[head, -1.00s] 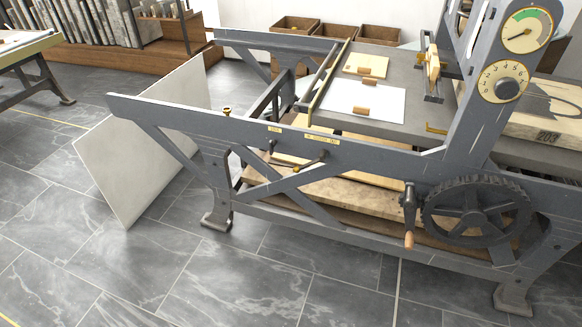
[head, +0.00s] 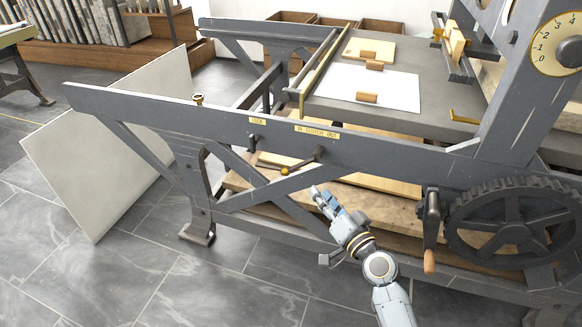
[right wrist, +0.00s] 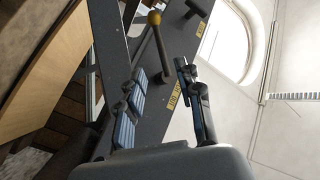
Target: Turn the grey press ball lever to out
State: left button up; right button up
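The ball lever (head: 304,161) sits on the front of the grey press frame, below a yellow label (head: 316,132) that seems to read "IN CLUTCH OUT". Its brass ball (head: 285,170) points left and slightly down from the pivot, toward the "IN" side. My right gripper (head: 318,192) is just below and right of the ball, apart from it. In the right wrist view, the fingers (right wrist: 163,73) are spread and empty. The ball (right wrist: 154,18) shows beyond the fingertips, and the lever's rod runs down toward the gap between them. My left gripper is not in view.
A smaller dark lever (head: 253,139) sits left under another yellow label (head: 258,120). A crank handle (head: 430,261) and a large gear wheel (head: 515,228) are to the right. A pale board (head: 105,150) leans at the left. The floor (head: 260,270) in front is clear.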

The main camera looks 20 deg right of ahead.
aim_at(298, 166)
jog(key=x, duration=1.3)
jog(key=shift+w+b, duration=0.2)
jog(key=shift+b, duration=0.2)
jog(key=shift+c, duration=0.4)
grip_shut()
